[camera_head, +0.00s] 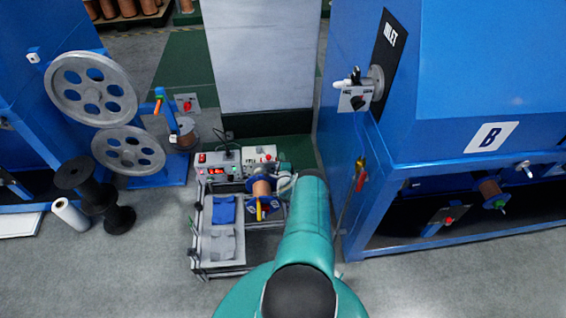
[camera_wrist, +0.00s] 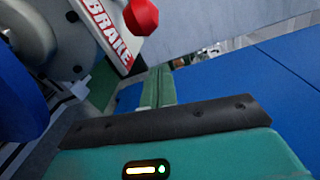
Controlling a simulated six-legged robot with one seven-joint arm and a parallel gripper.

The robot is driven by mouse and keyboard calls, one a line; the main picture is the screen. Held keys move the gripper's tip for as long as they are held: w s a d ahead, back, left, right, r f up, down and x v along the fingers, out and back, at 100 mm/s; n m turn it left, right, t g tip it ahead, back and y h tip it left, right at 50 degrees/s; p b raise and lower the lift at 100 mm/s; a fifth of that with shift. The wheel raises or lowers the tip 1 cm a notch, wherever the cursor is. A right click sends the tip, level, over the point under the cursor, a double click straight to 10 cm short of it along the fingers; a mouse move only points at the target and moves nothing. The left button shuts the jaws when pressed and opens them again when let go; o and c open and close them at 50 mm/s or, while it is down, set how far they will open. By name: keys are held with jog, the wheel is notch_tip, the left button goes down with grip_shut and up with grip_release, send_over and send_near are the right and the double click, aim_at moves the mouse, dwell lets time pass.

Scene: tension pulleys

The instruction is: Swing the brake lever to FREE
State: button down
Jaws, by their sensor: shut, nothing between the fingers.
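In the wrist view, a white plate with red BRAKE lettering (camera_wrist: 108,32) is at the top. A red knob (camera_wrist: 141,16), which looks like the brake lever's handle, is beside it at the frame's upper edge. The lever's far end and any FREE mark are out of frame. My gripper (camera_wrist: 165,118) fills the bottom as a teal body with a dark bar, shut and empty, apart from the knob in the picture. In the head view, a pale panel (camera_head: 257,154) with a small red knob stands on the bench, and my gripper (camera_head: 287,184) is beside it, partly hidden by my arm.
A spool with blue flanges (camera_head: 262,188) is left of my gripper. A large blue machine marked B (camera_head: 440,100) is close on the right. Pulleys (camera_head: 92,90) and black spools (camera_head: 85,185) are at left.

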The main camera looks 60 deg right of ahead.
jog(key=shift+w+a+r, duration=0.2)
jog(key=shift+w+a, duration=0.25)
jog(key=shift+a, duration=0.35)
jog(key=shift+w+a+r, duration=0.2)
jog(key=shift+w+a, duration=0.25)
jog(key=shift+a, duration=0.3)
